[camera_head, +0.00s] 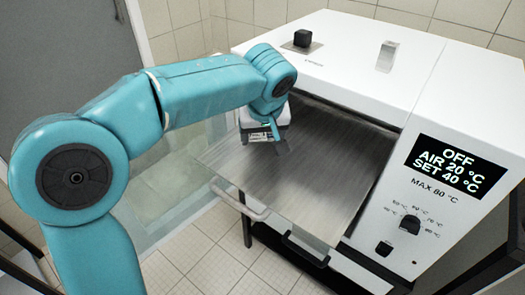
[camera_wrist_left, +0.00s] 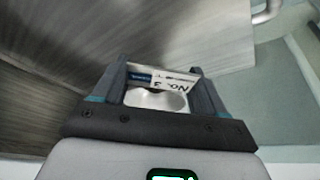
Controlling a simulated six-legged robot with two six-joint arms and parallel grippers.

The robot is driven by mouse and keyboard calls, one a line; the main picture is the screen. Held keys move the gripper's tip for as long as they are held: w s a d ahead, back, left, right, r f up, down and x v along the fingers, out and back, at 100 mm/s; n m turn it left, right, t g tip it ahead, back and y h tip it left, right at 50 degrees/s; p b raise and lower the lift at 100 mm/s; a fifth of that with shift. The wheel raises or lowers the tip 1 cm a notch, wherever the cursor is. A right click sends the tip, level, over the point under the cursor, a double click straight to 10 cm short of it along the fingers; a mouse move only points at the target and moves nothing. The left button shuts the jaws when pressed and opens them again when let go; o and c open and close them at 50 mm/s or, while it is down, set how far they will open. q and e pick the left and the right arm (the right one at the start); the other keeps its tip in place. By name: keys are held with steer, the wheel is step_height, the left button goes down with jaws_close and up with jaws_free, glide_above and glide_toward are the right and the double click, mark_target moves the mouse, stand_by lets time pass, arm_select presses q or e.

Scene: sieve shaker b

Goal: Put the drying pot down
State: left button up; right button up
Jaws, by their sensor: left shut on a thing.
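My left gripper (camera_head: 266,140) is at the open front of the white drying oven (camera_head: 340,45), over a brushed-metal surface (camera_head: 310,175). Its fingers point down. In the left wrist view, the gripper (camera_wrist_left: 158,88) is shut on the drying pot, which shows as a shiny metal piece (camera_wrist_left: 155,101) with a white and blue label (camera_wrist_left: 165,78) bearing dark letters. In the head view only a bit of the label (camera_head: 261,136) shows. The gripper hides most of the pot. I cannot tell whether the pot touches the metal surface. My right gripper is not in view.
The oven's display (camera_head: 448,167) reads OFF, air 20 °C, set 40 °C. A knob (camera_head: 410,223) is below it. A black handle (camera_head: 304,250) is at the metal surface's front edge. A grey handle (camera_head: 238,202) and glass panels are at the left.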

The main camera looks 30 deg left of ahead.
arm_select(q)
step_height(320, 180, down, 4)
steer(key=shift+f+b, duration=0.1)
steer(key=shift+b, duration=0.4)
steer(key=o, duration=1.3)
steer(key=shift+f, duration=0.1)
steer(key=shift+o, duration=0.2)
steer(key=shift+r, duration=0.35)
steer(key=p+v, duration=0.2)
steer(key=v, duration=0.9)
steer(key=shift+s+d+r+p, duration=0.15)
steer(key=shift+d+r+p, duration=0.05)
steer(key=shift+r+p, duration=0.15)
steer(key=shift+f, duration=0.1)
